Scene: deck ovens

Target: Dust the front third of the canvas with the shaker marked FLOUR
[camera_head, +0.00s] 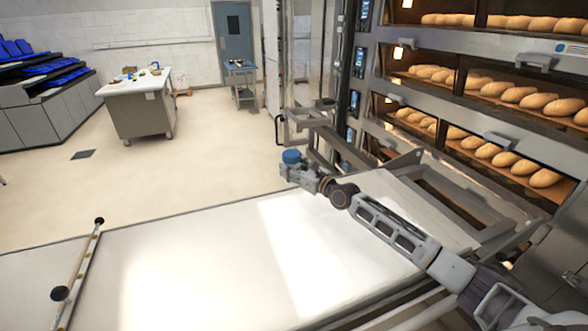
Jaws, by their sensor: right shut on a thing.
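The pale canvas (210,265) spreads across the bottom of the head view, with bright light patches on it. My right arm reaches in from the lower right over it. My right gripper (296,171) is at the canvas's far edge, shut on a small shaker with a blue top (291,156). The shaker looks roughly upright, and the gripper hides its lower part. No marking on it can be read at this size. I cannot make out any flour on the canvas. My left gripper is not in view.
Deck ovens (480,45) with rows of loaves stand at the right, close to my right arm. A metal frame (322,128) stands just beyond the shaker. A rod with dark knobs (82,262) lies at the canvas's left. A worktable (140,105) stands farther back on open floor.

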